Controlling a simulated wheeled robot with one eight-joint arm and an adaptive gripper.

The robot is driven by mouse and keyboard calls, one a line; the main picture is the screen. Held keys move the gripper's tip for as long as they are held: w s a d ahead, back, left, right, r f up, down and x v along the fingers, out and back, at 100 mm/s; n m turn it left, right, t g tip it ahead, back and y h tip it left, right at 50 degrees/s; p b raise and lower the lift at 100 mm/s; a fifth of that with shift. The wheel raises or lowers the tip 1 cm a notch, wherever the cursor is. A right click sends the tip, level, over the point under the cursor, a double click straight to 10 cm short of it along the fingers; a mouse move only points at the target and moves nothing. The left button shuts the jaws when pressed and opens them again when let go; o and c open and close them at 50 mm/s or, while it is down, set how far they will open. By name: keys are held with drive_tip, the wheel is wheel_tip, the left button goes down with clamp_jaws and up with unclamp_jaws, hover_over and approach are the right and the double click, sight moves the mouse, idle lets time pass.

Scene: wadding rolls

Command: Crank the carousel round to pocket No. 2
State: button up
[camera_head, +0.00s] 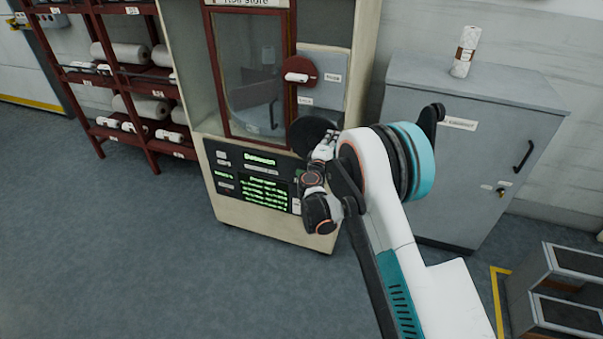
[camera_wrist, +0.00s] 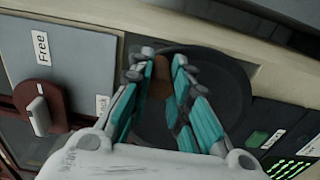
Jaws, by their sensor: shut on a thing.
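The carousel cabinet (camera_head: 180,35) has a dark-red framed window (camera_head: 250,70) with a grey curved shape behind the glass. A black round crank wheel (camera_head: 308,132) sits low right of the window. In the wrist view the wheel (camera_wrist: 225,110) fills the middle, with a brown crank handle (camera_wrist: 158,82) near its left side. My gripper (camera_head: 325,145) is at the wheel. In the wrist view my gripper (camera_wrist: 165,75) is shut on the handle, its teal fingers on either side. The green text on the display (camera_head: 262,188) is too small to read.
A red disc with a white lever (camera_head: 298,77) is above the wheel; in the wrist view it (camera_wrist: 38,112) lies beside a "Free" label (camera_wrist: 42,46). A grey cupboard (camera_head: 455,140) bearing a wrapped roll (camera_head: 466,52) stands right. Red racks (camera_head: 120,75) stand left. Open floor lies front-left.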

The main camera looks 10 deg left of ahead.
drive_tip(key=shift+a+r, duration=0.6)
drive_tip(key=shift+a, duration=0.05)
drive_tip(key=shift+w+a+r, duration=0.1)
drive_tip(key=shift+a+r, duration=0.35)
drive_tip(key=shift+a, duration=0.3)
drive_tip(key=shift+w+a+r, duration=0.1)
drive_tip(key=shift+a+r, duration=0.35)
drive_tip(key=shift+a, duration=0.3)
drive_tip(key=shift+w+a+r, duration=0.1)
drive_tip(key=shift+a+r, duration=0.1)
drive_tip(key=shift+a, duration=0.5)
drive_tip(key=shift+a+r, duration=0.2)
drive_tip(key=shift+a, duration=0.5)
drive_tip(key=o, duration=0.7)
